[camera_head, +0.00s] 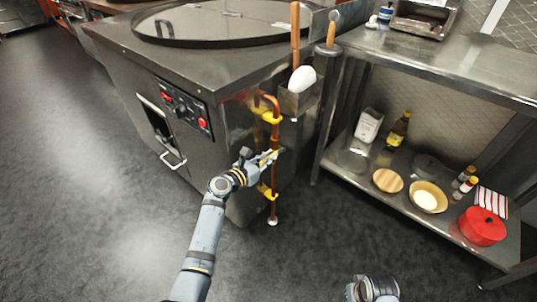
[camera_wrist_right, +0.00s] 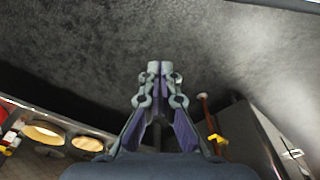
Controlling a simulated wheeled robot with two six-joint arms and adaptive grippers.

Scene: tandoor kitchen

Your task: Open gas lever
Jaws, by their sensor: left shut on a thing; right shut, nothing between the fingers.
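A copper gas pipe (camera_head: 275,135) with yellow fittings runs down the side of the steel tandoor (camera_head: 200,70). My left gripper (camera_head: 268,158) is at the middle of the pipe, between the upper and lower yellow fittings. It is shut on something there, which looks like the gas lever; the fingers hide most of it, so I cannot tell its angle. The pipe also shows in the right wrist view (camera_wrist_right: 207,115). My right gripper (camera_wrist_right: 154,70) is shut and empty, above the dark floor and apart from the pipe.
A steel shelf unit (camera_head: 450,70) stands to the right. Its lower shelf holds a bottle (camera_head: 398,130), a wooden board (camera_head: 387,181), a bowl (camera_head: 427,197) and a red pot (camera_head: 482,227). A holder (camera_head: 298,100) with utensils hangs by the tandoor's corner. The floor in front is clear.

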